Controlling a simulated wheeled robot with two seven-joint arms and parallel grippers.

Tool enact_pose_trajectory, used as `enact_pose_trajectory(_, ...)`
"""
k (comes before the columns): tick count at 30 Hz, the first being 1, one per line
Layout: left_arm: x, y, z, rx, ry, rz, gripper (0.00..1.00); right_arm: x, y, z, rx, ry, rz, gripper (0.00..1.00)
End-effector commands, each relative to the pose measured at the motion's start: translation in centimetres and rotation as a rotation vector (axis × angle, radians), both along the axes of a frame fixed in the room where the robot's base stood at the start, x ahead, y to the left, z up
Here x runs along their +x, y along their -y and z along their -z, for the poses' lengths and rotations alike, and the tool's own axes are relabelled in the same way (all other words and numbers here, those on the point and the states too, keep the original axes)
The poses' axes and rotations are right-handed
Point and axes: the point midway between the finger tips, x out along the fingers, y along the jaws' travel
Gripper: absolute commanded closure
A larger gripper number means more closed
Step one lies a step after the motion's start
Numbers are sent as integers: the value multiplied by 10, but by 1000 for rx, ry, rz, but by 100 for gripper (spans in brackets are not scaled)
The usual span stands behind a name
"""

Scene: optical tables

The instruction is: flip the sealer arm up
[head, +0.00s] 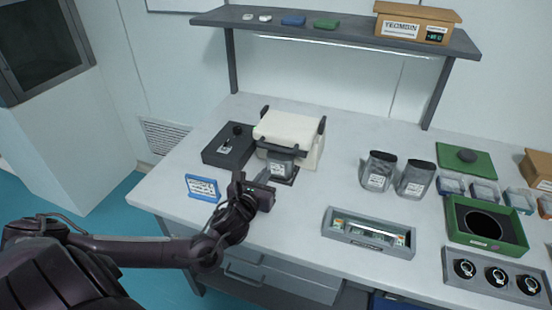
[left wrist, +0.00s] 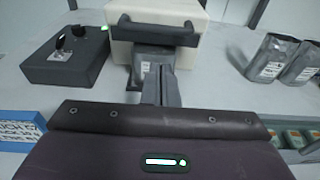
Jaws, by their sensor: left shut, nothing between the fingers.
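The sealer (head: 289,135) is a cream-white machine with dark brackets, standing on the bench at the middle left. A dark sealer arm (head: 281,149) runs across its front; it also shows in the left wrist view (left wrist: 157,30). A silver pouch (head: 280,165) with a white label stands at the sealer's front, partly hidden by my gripper in the left wrist view. My left gripper (head: 270,188) is shut and empty, just in front of the pouch and below the sealer arm. Its closed fingers (left wrist: 160,85) point at the sealer. My right gripper is out of view.
A dark control box (head: 230,145) with a black knob sits left of the sealer. A blue-framed sign (head: 202,188) stands near the front edge. Two silver pouches (head: 378,170) stand to the right. A grey tray (head: 368,233) and a green box (head: 486,225) lie farther right. A shelf (head: 340,35) spans above.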

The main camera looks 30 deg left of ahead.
Motion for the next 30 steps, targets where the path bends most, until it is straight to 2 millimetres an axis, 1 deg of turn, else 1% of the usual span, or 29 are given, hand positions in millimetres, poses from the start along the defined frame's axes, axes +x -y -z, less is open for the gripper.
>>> enact_pose_trajectory(9,1,-1,-1,14,1,3,100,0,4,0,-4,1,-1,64)
enact_pose_trajectory(13,7,-3,-1,13,2,1,100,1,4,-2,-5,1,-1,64)
enact_pose_trajectory(17,26,-7,0,11,3,-1,100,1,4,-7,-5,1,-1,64)
enact_pose_trajectory(24,69,-17,7,11,2,0,100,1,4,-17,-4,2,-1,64)
enact_pose_trajectory(30,90,-22,13,10,1,1,100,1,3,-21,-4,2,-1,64)
